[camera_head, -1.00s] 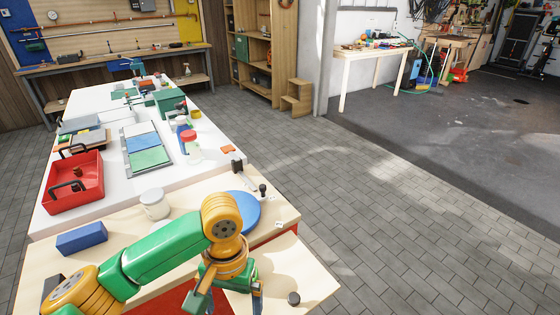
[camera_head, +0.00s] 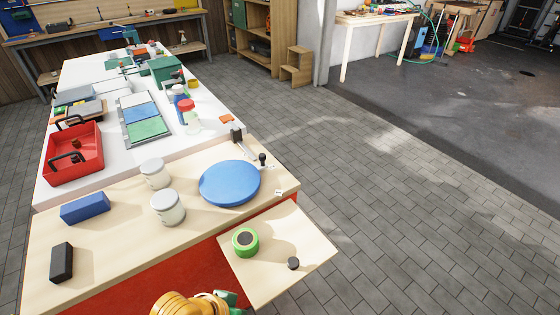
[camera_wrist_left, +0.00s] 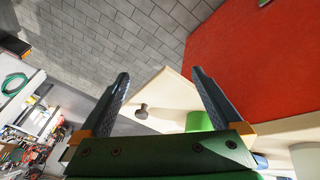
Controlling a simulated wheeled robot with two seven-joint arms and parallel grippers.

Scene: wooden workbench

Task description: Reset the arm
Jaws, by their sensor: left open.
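My left gripper (camera_wrist_left: 161,74) shows in the left wrist view with its two dark fingers spread and nothing between them. In the head view only an orange joint and a bit of green of my left arm show at the bottom edge; the fingers are out of that view. A green round roll with a dark centre (camera_head: 246,241) stands on the small wooden side board (camera_head: 268,278). A small black knob (camera_head: 293,263) sits near it. Both also show past the fingers in the wrist view, the green roll (camera_wrist_left: 198,121) and the knob (camera_wrist_left: 141,111). My right gripper is not in view.
The bench holds a blue disc (camera_head: 230,184), two lidded jars (camera_head: 168,209), a blue block (camera_head: 85,208), a black block (camera_head: 62,262) and a red bin (camera_head: 74,154). The wood between the black block and the jars is bare. Open floor lies to the right.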

